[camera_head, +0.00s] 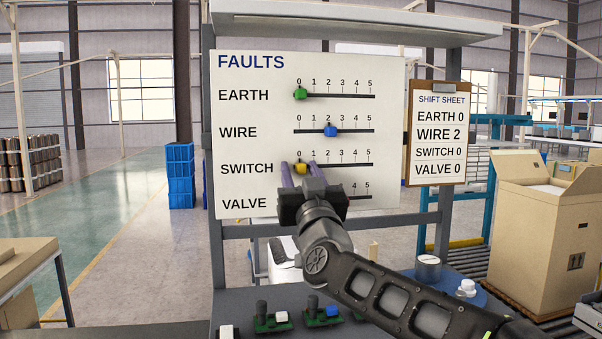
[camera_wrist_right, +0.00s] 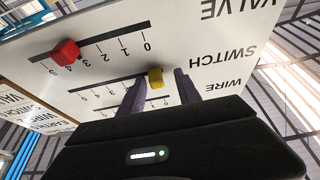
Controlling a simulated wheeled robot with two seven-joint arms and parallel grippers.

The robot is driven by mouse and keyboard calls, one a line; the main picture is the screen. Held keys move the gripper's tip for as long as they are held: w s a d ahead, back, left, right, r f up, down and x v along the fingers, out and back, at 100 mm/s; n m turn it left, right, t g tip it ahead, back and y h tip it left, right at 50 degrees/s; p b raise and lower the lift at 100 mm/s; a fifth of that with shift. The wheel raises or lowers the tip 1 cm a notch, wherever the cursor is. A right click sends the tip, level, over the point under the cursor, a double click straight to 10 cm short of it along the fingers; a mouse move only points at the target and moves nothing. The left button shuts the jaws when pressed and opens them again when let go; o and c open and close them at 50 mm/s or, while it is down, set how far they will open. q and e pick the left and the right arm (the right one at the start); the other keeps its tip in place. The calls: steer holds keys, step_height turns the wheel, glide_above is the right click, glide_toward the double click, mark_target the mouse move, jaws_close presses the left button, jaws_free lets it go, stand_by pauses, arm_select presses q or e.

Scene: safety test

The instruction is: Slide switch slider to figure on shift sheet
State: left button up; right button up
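The white FAULTS board (camera_head: 260,140) carries sliders on numbered scales. The yellow switch slider (camera_head: 300,168) sits at about 0 on its scale; it also shows in the right wrist view (camera_wrist_right: 155,77). The shift sheet (camera_head: 438,151) on a clipboard reads EARTH 0, WIRE 2, SWITCH 0, VALVE 0. My right gripper (camera_head: 301,169) is at the board, its two purple fingers on either side of the yellow slider. The wrist view shows gaps between slider and fingers, so it looks open. My left gripper is not in view.
The green earth slider (camera_head: 300,94) is at 0 and the blue wire slider (camera_head: 331,131) at about 2. The red valve slider (camera_wrist_right: 66,51) is near its scale's high end. A cardboard box (camera_head: 540,235) stands right; small devices (camera_head: 272,320) sit below the board.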

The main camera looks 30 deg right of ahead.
steer(key=shift+f, duration=0.1)
steer(key=shift+s+a+f, duration=0.1)
steer(key=shift+s+f, duration=0.05)
steer(key=shift+s, duration=0.15)
steer(key=b+v, duration=0.3)
steer(key=v, duration=0.4)
stand_by(0.3)
